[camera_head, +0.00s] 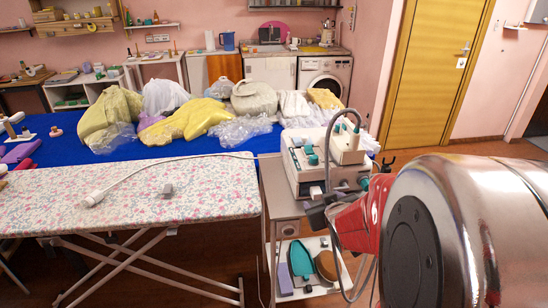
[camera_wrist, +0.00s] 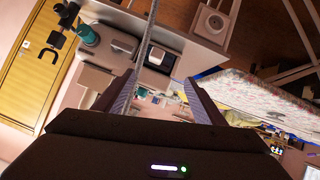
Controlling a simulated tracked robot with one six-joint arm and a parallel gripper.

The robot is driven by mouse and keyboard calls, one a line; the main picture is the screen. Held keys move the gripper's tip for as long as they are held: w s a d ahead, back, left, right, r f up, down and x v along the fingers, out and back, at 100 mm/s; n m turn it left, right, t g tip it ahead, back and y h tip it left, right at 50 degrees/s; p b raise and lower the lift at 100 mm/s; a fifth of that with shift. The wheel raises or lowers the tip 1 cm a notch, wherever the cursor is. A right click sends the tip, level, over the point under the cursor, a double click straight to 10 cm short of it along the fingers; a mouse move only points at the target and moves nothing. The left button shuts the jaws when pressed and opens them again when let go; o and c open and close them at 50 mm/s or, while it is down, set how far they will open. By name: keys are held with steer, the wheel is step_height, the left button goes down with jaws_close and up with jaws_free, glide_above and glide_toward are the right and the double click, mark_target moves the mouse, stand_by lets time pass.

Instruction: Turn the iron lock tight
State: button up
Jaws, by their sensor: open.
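A white steam station (camera_head: 310,178) with teal knobs stands on a small cart, right of the ironing board in the head view. A white upright unit with a teal part (camera_head: 349,142), which looks like the iron, stands on its right. I cannot tell for sure which part is the iron lock. In the wrist view a teal knob (camera_wrist: 87,35) shows at upper left, beyond and left of my fingers. My gripper (camera_wrist: 158,86) is open with nothing between its fingers. It points past the cart's near side, apart from the knob. In the head view my red arm partly hides the cart.
A grey cable (camera_head: 329,170) hangs over the station and down near my arm. The floral ironing board (camera_head: 130,198) stands left of the cart, with a corded white plug-like piece on it. Bagged garments lie behind.

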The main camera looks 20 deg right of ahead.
mark_target(342, 190)
steer(key=s+d+f+m+t, duration=0.2)
steer(key=s+d+f+t, duration=0.4)
steer(key=d, duration=0.3)
steer(key=shift+s+d+f+t, duration=0.25)
steer(key=shift+s+f+t, duration=0.05)
steer(key=shift+s+f, duration=0.3)
steer(key=x, duration=1.4)
steer(key=shift+d, duration=0.15)
steer(key=shift+s, duration=0.1)
